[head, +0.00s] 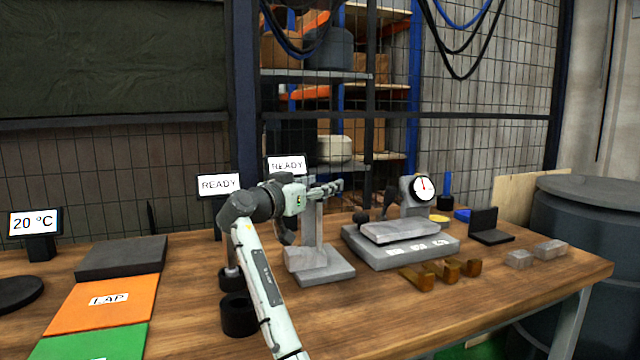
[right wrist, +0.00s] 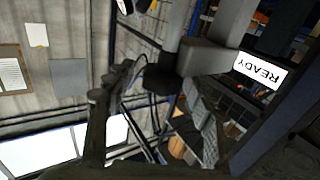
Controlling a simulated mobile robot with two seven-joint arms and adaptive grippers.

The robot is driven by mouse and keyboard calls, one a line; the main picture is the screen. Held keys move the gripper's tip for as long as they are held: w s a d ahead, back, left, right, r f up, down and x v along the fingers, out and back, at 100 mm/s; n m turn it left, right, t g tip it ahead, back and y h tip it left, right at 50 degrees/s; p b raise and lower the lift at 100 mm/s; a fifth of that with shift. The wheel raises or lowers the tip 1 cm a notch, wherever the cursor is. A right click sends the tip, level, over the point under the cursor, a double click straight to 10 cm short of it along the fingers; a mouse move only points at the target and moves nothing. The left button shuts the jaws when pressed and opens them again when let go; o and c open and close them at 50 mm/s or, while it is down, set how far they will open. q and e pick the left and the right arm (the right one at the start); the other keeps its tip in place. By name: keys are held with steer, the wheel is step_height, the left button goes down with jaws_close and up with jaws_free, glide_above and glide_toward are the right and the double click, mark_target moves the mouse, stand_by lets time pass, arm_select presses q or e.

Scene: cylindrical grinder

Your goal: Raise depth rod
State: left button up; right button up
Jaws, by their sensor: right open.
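A light grey stand has an upright column (head: 312,222) on a flat grey base (head: 322,268), partly hidden behind my right arm. My right gripper (head: 332,188) is open, at the height of the stand's top, pointing right. In the right wrist view, a grey rod (right wrist: 174,28) runs into a black knob-like cylinder (right wrist: 162,78), beside a grey block (right wrist: 205,58). The knob lies near my dark finger parts; I cannot tell whether they touch it. Which part is the depth rod is not certain. My left gripper is not in view.
A grey plate fixture (head: 400,250) with a dial gauge (head: 423,188) stands to the right, with brown blocks (head: 440,270) in front. Two READY signs (head: 219,185) stand behind. Black cylinders (head: 239,316) stand left of my arm. An orange LAP mat (head: 100,305) lies left.

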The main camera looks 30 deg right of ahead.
jaws_close()
stand_by(0.3)
steer(key=shift+r, duration=0.25)
step_height(320, 180, up, 3)
steer(key=shift+f, duration=0.1)
step_height(320, 180, up, 3)
steer(key=shift+f+p, duration=0.15)
steer(key=shift+p, duration=0.25)
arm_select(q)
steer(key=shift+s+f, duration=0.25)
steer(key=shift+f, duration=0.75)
